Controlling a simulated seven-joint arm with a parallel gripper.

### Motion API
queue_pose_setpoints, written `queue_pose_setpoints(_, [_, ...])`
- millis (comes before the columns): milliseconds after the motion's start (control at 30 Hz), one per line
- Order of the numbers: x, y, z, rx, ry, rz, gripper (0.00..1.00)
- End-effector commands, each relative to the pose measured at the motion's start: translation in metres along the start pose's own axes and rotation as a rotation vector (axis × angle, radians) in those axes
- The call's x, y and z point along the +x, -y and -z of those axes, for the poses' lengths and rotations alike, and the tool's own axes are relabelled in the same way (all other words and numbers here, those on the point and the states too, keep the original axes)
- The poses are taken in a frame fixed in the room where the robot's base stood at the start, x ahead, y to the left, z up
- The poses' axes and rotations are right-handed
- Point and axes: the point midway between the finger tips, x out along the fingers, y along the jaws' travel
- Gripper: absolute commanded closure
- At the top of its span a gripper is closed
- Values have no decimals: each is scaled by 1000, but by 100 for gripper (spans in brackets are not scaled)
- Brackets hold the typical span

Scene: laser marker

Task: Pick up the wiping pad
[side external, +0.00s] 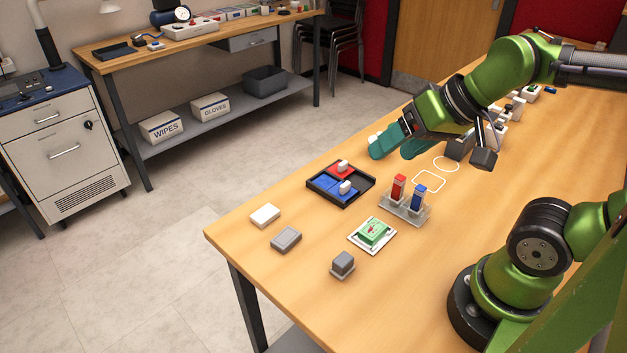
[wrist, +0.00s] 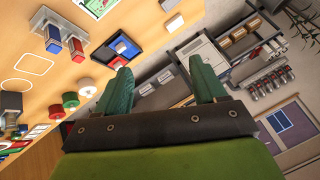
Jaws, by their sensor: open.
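No single object is plainly the wiping pad. A small white block (side external: 265,215) and a flat grey block (side external: 286,240) lie apart on the table's near left part, and either could be it. My gripper (side external: 401,150) is open with teal fingers, above the table's far side beyond the black tray and well away from both blocks. In the wrist view my gripper (wrist: 160,67) shows nothing between its fingertips.
A black tray (side external: 331,198) holds red and blue pieces with white knobs. A clear stand (side external: 418,217) holds red and blue bottles. Bare wood surrounds the left blocks; the table edge (side external: 228,214) is close.

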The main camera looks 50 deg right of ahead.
Motion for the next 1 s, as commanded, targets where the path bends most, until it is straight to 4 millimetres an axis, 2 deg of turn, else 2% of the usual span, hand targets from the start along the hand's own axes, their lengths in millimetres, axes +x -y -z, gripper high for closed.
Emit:
queue_pose_setpoints(167, [2,2,-2,-7,9,3,30])
queue_pose_setpoints(267, [12,8,-7,-34,65,1,30])
queue_pose_setpoints(500, [55,40,-22,-211,344,-88,30])
queue_pose_setpoints(700, [82,58,-33,-334,534,-208,30])
queue_pose_setpoints(867, [84,61,-29,-352,583,-278,30])
queue_pose_setpoints(1000, [92,53,-38,-345,596,-290,30])
